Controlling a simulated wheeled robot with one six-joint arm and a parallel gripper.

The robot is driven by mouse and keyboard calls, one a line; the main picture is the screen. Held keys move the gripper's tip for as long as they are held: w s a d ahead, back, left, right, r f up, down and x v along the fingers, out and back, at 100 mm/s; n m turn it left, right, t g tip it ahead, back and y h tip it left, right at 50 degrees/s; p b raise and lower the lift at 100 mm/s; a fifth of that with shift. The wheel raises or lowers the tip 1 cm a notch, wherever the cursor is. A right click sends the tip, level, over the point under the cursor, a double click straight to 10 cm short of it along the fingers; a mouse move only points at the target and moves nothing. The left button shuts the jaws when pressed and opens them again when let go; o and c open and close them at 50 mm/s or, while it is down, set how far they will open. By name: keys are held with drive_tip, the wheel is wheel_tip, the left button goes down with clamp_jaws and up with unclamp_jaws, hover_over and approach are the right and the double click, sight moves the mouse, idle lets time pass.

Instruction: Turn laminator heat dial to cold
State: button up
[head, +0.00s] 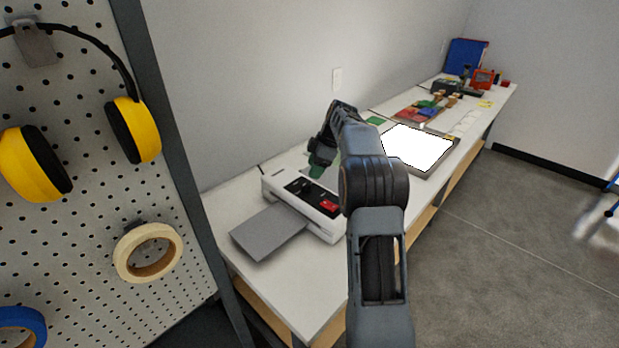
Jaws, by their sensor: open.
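The laminator (322,226) is a white box with a dark top panel, on the near end of the white bench. A red part (328,205) shows on the right of its panel, next to my arm. I cannot make out the heat dial or its setting; it is too small or hidden. My arm hides the laminator's right end.
A grey flat tray (268,232) sticks out from the laminator's front. A bright light panel (418,147) lies farther along the bench (235,202), with several small items beyond. A pegboard (95,200) with yellow ear defenders (140,128) and tape rolls stands at left.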

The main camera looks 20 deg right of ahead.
drive_tip(key=v, duration=0.7)
drive_tip(key=shift+p, duration=0.4)
